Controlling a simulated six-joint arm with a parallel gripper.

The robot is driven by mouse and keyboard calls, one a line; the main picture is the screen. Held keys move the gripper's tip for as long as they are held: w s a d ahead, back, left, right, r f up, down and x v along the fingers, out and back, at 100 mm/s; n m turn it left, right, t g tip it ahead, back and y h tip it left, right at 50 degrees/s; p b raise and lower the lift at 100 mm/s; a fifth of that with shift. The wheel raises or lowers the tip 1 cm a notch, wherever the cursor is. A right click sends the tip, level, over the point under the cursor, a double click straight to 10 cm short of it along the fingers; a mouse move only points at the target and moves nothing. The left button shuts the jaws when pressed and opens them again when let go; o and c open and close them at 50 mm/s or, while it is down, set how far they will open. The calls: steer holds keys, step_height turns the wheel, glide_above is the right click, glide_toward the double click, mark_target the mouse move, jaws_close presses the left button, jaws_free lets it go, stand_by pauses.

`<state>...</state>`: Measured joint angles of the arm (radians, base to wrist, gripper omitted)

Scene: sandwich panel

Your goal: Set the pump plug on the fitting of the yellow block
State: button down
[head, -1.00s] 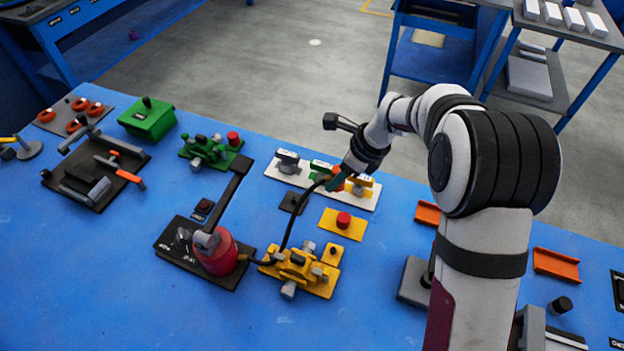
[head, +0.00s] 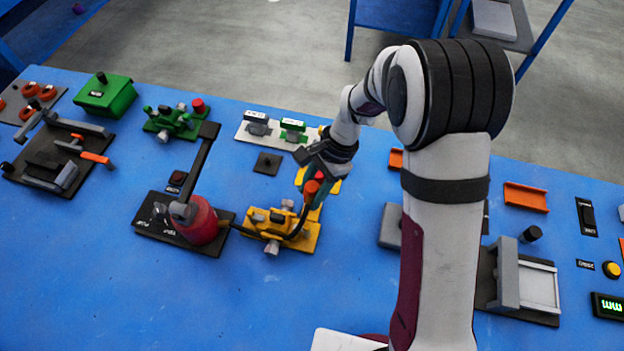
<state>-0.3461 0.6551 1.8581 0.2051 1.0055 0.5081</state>
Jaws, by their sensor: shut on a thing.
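The yellow block (head: 262,222) sits on a yellow plate on the blue table, with several grey fittings and dark parts on it. One grey fitting (head: 271,248) sticks out at its front; I cannot tell which fitting is meant. The red pump (head: 203,226) with its long dark lever stands just left of it. A black hose (head: 302,219) runs from the pump past the block and up to my gripper. My gripper (head: 316,191) points down just behind and right of the block, shut on the pump plug at the hose end. The plug is small and mostly hidden by the fingers.
A yellow plate (head: 333,186) with a red button lies behind my gripper, partly covered. A white panel (head: 262,141) with labelled switches and a small dark plate (head: 267,163) lie farther back. A green valve block (head: 172,124) is at the back left. The table in front is clear.

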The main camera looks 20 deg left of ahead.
mark_target(312, 199)
steer(key=shift+f, duration=0.4)
stand_by(0.5)
steer(key=shift+f, duration=0.7)
steer(key=shift+f, duration=0.1)
steer(key=shift+f, duration=0.4)
steer(key=shift+f, duration=0.1)
stand_by(0.5)
steer(key=shift+f, duration=0.25)
steer(key=shift+c, duration=1.7)
jaws_free()
